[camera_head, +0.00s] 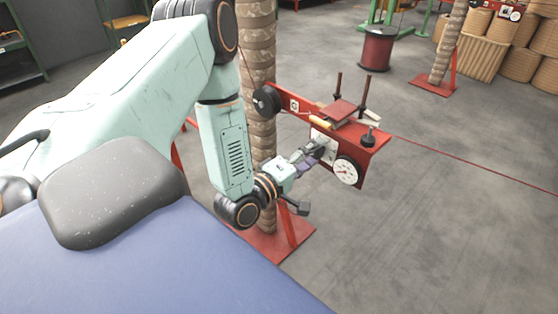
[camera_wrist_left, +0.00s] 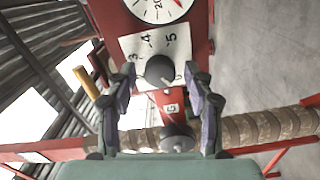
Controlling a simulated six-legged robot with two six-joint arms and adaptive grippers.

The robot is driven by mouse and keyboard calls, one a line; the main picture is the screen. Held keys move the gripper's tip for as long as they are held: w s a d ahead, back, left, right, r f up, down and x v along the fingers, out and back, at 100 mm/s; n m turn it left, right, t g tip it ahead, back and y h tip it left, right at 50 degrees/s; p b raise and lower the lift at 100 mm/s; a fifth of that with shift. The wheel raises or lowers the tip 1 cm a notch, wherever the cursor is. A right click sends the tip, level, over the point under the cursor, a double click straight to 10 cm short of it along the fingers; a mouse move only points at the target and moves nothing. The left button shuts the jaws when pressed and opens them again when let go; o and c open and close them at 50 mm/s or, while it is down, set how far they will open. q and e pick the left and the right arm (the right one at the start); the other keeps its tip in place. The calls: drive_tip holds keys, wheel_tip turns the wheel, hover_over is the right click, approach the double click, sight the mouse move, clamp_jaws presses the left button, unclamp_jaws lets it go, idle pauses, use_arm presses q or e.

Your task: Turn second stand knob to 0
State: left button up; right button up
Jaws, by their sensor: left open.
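The near stand has a red head (camera_head: 345,140) beside a brown wrapped column, with a white number plate (camera_head: 322,136) and a round white dial (camera_head: 346,171) on its face. In the left wrist view the plate (camera_wrist_left: 178,42) shows 3, 4 and 5 around a dark round knob (camera_wrist_left: 159,69). A light mark on the knob points toward the lower right; the number there is not readable. My left gripper (camera_head: 316,150) is open at the plate, its purple-grey fingers (camera_wrist_left: 159,78) on either side of the knob with gaps. The knob is hidden in the head view. My right gripper is out of view.
The dial (camera_wrist_left: 160,6) with a red needle lies beyond the plate in the wrist view. Another wrapped column (camera_head: 448,45), a red spool (camera_head: 377,48) and tan coils (camera_head: 480,58) stand behind.

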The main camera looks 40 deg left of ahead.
use_arm(q)
drive_tip(key=s+m+p, duration=0.7)
drive_tip(key=m, duration=0.9)
drive_tip(key=s+d+f+g+b, duration=0.2)
drive_tip(key=d+f+g, duration=0.1)
drive_tip(key=f, duration=0.3)
drive_tip(key=s+d+f+g+b, duration=0.2)
drive_tip(key=d+f+g, duration=0.1)
drive_tip(key=f, duration=0.3)
drive_tip(key=s+d+f+n+g+b, duration=0.1)
drive_tip(key=s+d+f+g+b, duration=0.2)
drive_tip(key=s+f+g, duration=0.4)
drive_tip(key=shift+s+f+b, duration=0.55)
drive_tip(key=shift+s, duration=1.2)
